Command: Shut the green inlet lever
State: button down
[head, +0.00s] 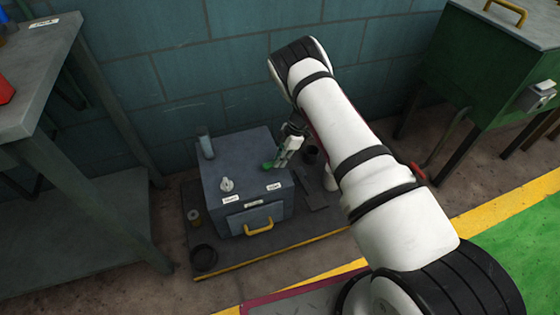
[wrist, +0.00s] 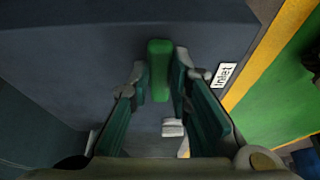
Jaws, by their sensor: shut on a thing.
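The green inlet lever (head: 268,166) is on the top of a blue-grey box (head: 230,157), near its right side. In the wrist view the lever (wrist: 159,68) is a short rounded green bar, with a white "Inlet" label (wrist: 224,75) to its right. My gripper (head: 277,163) reaches down onto the box top from the right. In the wrist view my gripper's fingertips (wrist: 160,76) are on both sides of the lever, shut on it. The lever's lower part and pivot are hard to make out.
The box top also has a pale knob (head: 227,185) and a grey upright cylinder (head: 206,146). A yellow handle (head: 259,226) is on its front. A grey bench (head: 60,55) stands left, a green cabinet (head: 495,60) right. A wall is close behind.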

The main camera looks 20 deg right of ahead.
jog(key=shift+w+a, duration=0.1)
jog(key=shift+a, duration=0.05)
dwell(0.3)
jog(key=c, duration=1.5)
grip_release()
jog(key=shift+r, duration=0.1)
jog(key=v, duration=1.1)
jog(key=shift+d+r, duration=0.3)
